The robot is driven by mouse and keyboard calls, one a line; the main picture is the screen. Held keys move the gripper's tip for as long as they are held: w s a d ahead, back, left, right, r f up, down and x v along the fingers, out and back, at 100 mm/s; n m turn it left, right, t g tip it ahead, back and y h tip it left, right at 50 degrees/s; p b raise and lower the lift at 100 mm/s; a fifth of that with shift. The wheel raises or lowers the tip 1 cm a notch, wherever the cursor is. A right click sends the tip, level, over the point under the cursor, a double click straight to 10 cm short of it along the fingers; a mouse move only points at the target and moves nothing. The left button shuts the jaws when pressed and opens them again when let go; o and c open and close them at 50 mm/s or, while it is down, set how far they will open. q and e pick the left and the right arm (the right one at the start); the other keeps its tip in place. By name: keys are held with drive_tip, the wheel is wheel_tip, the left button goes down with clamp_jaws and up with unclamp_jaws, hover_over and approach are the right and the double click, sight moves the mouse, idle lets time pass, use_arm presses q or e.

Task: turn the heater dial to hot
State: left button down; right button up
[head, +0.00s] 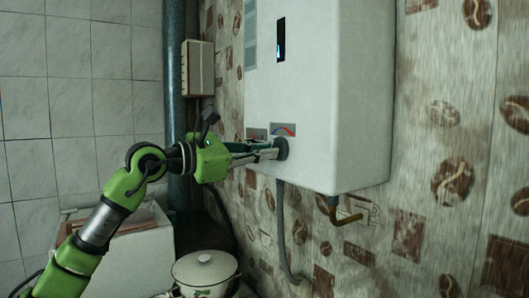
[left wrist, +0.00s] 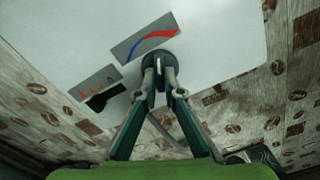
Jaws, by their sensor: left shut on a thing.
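The white heater (head: 325,95) hangs on the patterned wall in the head view. Its dark round dial (head: 281,148) is low on the front face, just below a label with a blue-to-red arc (head: 284,130). In the left wrist view the dial (left wrist: 160,60) is at the top centre, with the blue-to-red label (left wrist: 144,38) above it. My left gripper (head: 274,150) reaches in from the left and is shut on the dial. Its two fingers (left wrist: 160,77) hold the dial from both sides. The dial's exact setting is hard to read. My right gripper is not in view.
A second label (left wrist: 97,90) with a dark control sits beside the dial. Pipes (head: 334,212) come out under the heater. A white enamel pot (head: 205,272) stands below at the bottom. A dark vertical pipe (head: 174,80) and a small box (head: 198,68) are behind my arm.

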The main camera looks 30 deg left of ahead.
use_arm(q)
drive_tip(key=m, duration=0.6)
drive_tip(key=shift+m, duration=0.4)
idle(0.4)
drive_tip(key=c, duration=2.2)
unclamp_jaws()
drive_tip(key=shift+o, duration=0.2)
drive_tip(key=shift+a, duration=0.1)
drive_tip(key=v, duration=1.2)
